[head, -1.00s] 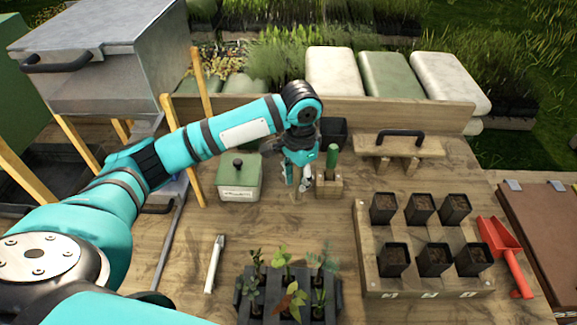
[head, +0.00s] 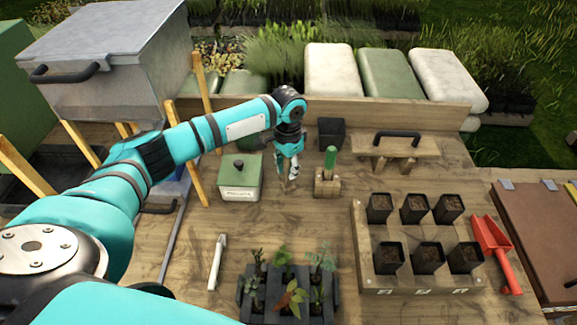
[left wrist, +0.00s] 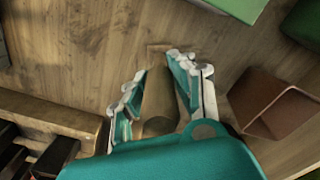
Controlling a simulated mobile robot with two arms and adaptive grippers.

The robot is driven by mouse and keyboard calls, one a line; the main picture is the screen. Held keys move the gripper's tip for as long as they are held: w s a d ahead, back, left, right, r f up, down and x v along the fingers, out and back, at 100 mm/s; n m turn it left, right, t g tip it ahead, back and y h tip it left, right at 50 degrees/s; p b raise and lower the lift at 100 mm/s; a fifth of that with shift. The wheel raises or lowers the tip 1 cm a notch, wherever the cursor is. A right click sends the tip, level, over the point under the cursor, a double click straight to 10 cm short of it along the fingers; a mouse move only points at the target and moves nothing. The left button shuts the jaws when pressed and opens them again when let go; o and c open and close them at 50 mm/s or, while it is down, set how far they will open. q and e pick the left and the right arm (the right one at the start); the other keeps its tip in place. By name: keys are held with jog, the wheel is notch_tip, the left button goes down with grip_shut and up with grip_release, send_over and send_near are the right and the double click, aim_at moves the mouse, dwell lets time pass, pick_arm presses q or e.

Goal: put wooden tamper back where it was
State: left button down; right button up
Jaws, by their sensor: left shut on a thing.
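The wooden tamper (left wrist: 158,100) shows in the left wrist view as a pale wooden piece between the fingers of my left gripper (left wrist: 160,95). The gripper is shut on it. In the head view my left gripper (head: 290,172) points down above the table, between the green tin and the small wooden block. Only a little of the tamper shows below the fingers there; I cannot tell whether it touches the table. The wooden block (head: 327,188) with a green-handled tool (head: 331,158) stands just right of the gripper. My right gripper is not in view.
A green lidded tin (head: 240,183) stands left of the gripper. A black pot (head: 331,134) and a handled wooden board (head: 395,148) are behind and to the right. A wooden tray (head: 367,272) of soil pots, a red scoop (head: 494,245) and a seedling tray (head: 243,307) lie nearer.

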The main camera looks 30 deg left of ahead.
pick_arm(q)
jog(key=shift+f, duration=0.1)
jog(key=c, duration=1.1)
grip_release()
notch_tip(320, 180, up, 11)
jog(key=b, duration=0.3)
jog(key=shift+r, duration=0.65)
